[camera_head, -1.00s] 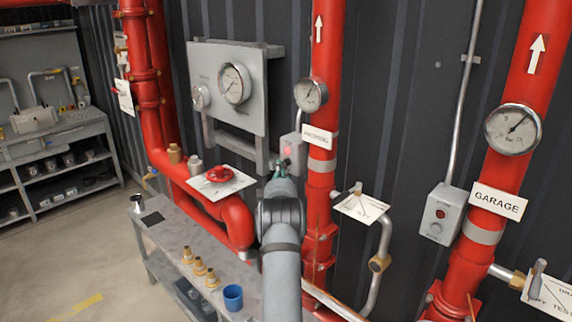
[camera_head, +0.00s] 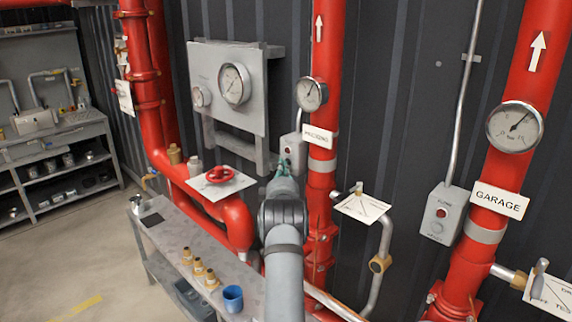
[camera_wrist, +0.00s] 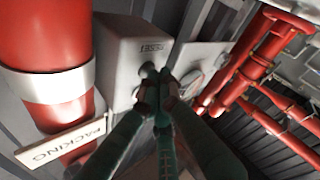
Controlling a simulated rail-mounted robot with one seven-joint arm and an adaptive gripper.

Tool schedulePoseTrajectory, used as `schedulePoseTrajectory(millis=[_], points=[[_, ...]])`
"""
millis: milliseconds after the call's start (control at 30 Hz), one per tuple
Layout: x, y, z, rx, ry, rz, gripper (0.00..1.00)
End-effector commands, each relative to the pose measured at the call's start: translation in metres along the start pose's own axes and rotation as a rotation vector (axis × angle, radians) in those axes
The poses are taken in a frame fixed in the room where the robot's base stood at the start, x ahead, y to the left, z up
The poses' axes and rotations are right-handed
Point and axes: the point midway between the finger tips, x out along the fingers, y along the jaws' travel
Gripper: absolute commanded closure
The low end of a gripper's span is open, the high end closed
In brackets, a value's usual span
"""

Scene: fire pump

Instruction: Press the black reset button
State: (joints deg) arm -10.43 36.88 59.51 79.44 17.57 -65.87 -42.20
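A grey control box (camera_head: 291,147) with a dark red lamp (camera_head: 288,150) is mounted by the middle red pipe. In the wrist view the box (camera_wrist: 132,42) fills the upper middle, with RESET lettering upside down. The black reset button (camera_wrist: 149,70) shows partly there, just beside my fingertips. My gripper (camera_wrist: 165,80) has green fingers brought together, with nothing seen between them. In the head view my gripper (camera_head: 284,167) is at the lower part of the box and hides its button. I cannot tell whether the fingertips touch the button.
The red pipe (camera_wrist: 42,40) with a white sign (camera_wrist: 62,138) stands close beside the box. A gauge panel (camera_head: 226,88) is at left. A second grey box (camera_head: 440,214) is at right. A bench (camera_head: 180,225) with brass fittings and a blue cup (camera_head: 233,298) stands below.

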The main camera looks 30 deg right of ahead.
Motion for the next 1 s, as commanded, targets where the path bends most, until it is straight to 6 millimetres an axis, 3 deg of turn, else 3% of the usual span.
schedulePoseTrajectory(millis=[1000], points=[[-0.020, -0.009, -0.017, 0.000, 0.001, 0.002, 1.00]])
